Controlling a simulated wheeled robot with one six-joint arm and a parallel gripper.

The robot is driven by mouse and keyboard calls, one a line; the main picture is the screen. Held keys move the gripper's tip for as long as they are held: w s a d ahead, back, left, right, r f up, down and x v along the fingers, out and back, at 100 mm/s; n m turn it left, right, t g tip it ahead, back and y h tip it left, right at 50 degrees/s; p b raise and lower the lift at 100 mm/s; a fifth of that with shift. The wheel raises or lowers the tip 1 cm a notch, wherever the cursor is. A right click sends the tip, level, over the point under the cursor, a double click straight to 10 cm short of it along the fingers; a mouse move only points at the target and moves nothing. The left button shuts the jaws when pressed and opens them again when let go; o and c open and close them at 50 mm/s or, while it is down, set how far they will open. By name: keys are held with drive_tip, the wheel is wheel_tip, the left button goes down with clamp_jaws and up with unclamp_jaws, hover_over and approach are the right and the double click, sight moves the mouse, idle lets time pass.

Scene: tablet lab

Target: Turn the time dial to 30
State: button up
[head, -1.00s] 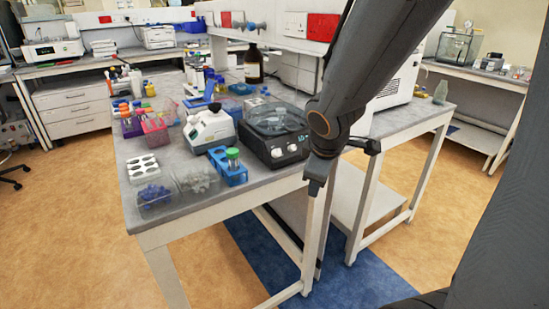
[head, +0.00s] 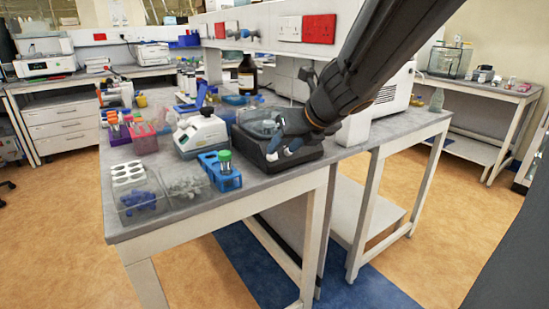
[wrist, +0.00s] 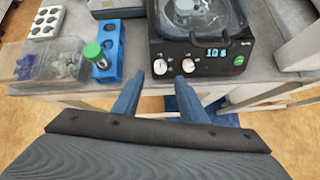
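A black shaker-like device (head: 310,152) with a clear round lid sits near the bench's front edge. The wrist view shows its front panel (wrist: 205,82), with a left white dial (wrist: 159,67), a right white dial (wrist: 188,66) and a lit display (wrist: 216,52) reading roughly "10 8". The labels are too small to tell which dial is for time. My gripper (wrist: 159,79) is open and empty in front of the panel, its fingertips apart just below the left dial. In the head view my gripper (head: 284,149) and arm hide part of the panel.
Left of the device stand a blue rack (head: 228,178) with a green-capped tube, a clear bin (head: 165,200) and a white instrument (head: 200,134). A brown bottle (head: 247,74) stands behind. A white box-shaped machine (head: 385,112) is to the right.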

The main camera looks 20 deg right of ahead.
sight(274, 156)
drive_tip(key=b+x, duration=0.2)
drive_tip(key=x, duration=0.3)
drive_tip(key=shift+w+a+f, duration=0.1)
drive_tip(key=shift+w+f, duration=0.1)
drive_tip(key=shift+w, duration=0.05)
drive_tip(key=shift+c, duration=0.5)
clamp_jaws()
